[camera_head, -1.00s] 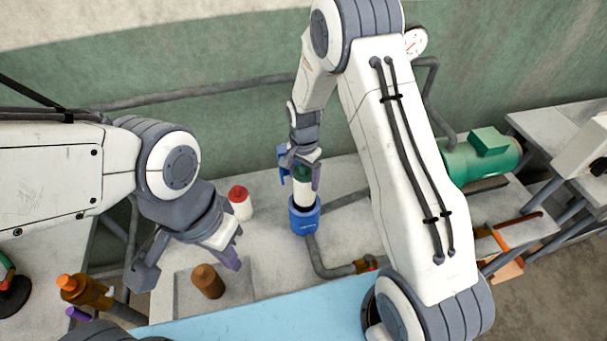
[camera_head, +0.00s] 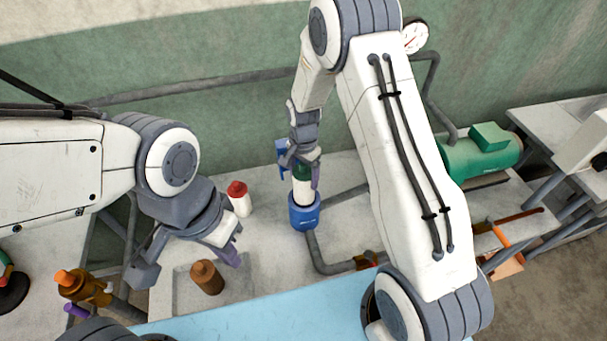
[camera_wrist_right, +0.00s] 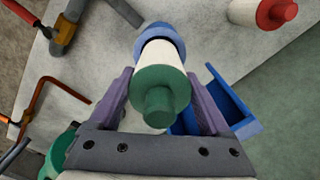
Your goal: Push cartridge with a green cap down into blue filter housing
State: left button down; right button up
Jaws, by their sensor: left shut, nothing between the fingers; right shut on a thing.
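The cartridge, with a white body and a green cap, stands upright in the head view (camera_head: 303,191) and fills the middle of the right wrist view (camera_wrist_right: 160,83). Its lower end meets the mouth of the blue filter housing (camera_head: 304,217), and most of the white body shows above the rim. The housing also shows behind the cartridge in the right wrist view (camera_wrist_right: 157,38). My right gripper (camera_head: 304,178) is shut on the cartridge, a finger on each side. My left gripper (camera_head: 230,256) is shut and empty, above the worktop near a brown cartridge.
A brown cartridge (camera_head: 207,277) stands on a grey plate at front left. A red-capped white cartridge (camera_head: 239,199) stands left of the housing. A blue bracket (camera_wrist_right: 228,100) is beside my right gripper. A grey pipe (camera_head: 318,258) runs from the housing.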

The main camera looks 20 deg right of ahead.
jog(key=shift+f+b, duration=0.35)
jog(key=shift+f, duration=0.15)
dwell(0.8)
jog(key=shift+f+b, duration=1.5)
jog(key=shift+f, duration=0.65)
jog(key=shift+f, duration=0.2)
jog(key=shift+f+b, duration=1.2)
jog(key=shift+f, duration=0.3)
jog(key=o, duration=1.4)
notch_tip(320, 180, up, 11)
jog(key=shift+f+b, duration=0.2)
jog(key=shift+b, duration=0.65)
jog(key=shift+r, duration=0.15)
